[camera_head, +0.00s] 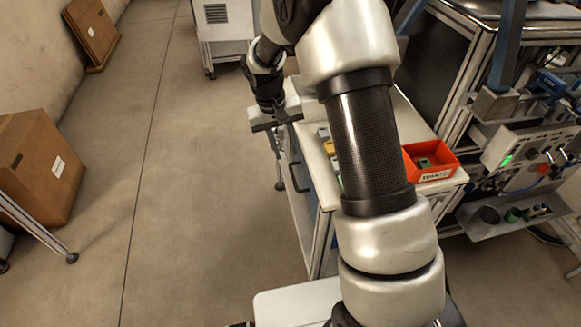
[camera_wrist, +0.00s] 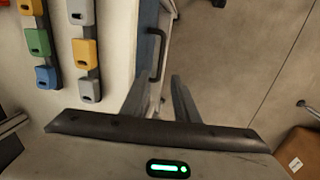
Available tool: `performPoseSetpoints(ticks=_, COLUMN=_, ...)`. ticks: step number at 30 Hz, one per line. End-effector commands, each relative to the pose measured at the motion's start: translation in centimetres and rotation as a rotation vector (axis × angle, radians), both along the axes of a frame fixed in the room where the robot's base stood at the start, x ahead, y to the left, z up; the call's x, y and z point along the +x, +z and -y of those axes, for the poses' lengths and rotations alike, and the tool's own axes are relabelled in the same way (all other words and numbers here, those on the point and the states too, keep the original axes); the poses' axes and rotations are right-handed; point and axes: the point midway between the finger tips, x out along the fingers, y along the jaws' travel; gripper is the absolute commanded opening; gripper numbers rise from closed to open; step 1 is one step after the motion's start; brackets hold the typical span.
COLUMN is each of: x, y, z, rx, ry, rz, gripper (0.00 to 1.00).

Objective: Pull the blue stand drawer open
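The stand's drawer has a blue-grey front (camera_wrist: 149,48) just past the white top's edge in the wrist view. Its dark bar handle (camera_wrist: 158,56) stands out from that front, and the handle (camera_head: 296,178) also shows on the stand's left side in the head view. The drawer looks flush with the stand. My gripper (camera_wrist: 160,84) is open and empty, its two fingers apart, with the handle beyond the fingertips and no visible contact. In the head view my gripper (camera_head: 278,152) points down by the stand's far left corner.
The stand's white top (camera_wrist: 112,45) carries rows of coloured blocks (camera_wrist: 85,52). An orange-red bin (camera_head: 436,172) sits on the top's right side. A bench with equipment (camera_head: 530,145) is at the right. The floor (camera_head: 190,180) left of the stand is clear, with cardboard boxes (camera_head: 42,165) farther left.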

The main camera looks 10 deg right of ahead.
Motion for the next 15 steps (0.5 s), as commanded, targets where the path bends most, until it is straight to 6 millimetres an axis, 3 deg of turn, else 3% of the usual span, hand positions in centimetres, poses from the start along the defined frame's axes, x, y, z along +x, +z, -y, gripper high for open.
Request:
performPoseSetpoints(ticks=6, x=-0.1, y=-4.8, z=0.9, rx=-0.001, ry=-0.003, rz=-0.005, gripper=0.28)
performPoseSetpoints(ticks=15, x=0.0, y=-8.2, z=1.6, rx=0.000, ry=0.000, rz=0.000, gripper=0.28)
